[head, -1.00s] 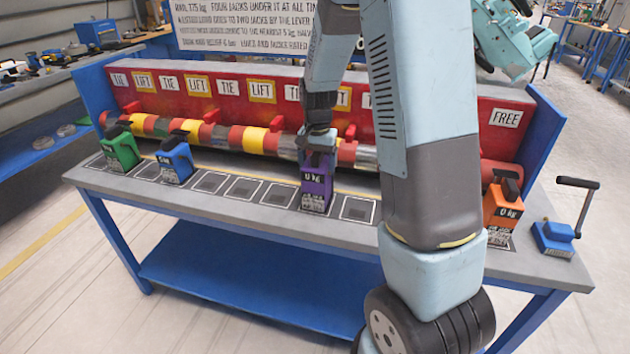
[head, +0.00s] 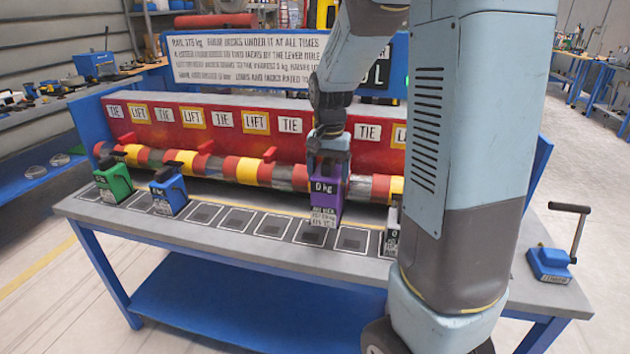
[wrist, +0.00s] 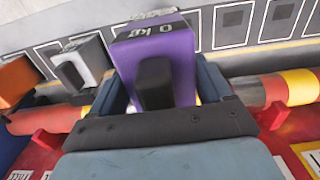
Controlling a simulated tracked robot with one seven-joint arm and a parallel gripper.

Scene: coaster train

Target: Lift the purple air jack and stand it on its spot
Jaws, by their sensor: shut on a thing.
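The underside of the jack is hidden.
A row of marked squares runs along the grey bench (head: 240,240). Green (head: 113,182) and blue (head: 169,194) jacks stand left. A grey jack (head: 391,238) is partly behind my arm; an orange jack (wrist: 15,82) is beyond. The red-yellow striped bar (head: 240,170) lies close behind.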

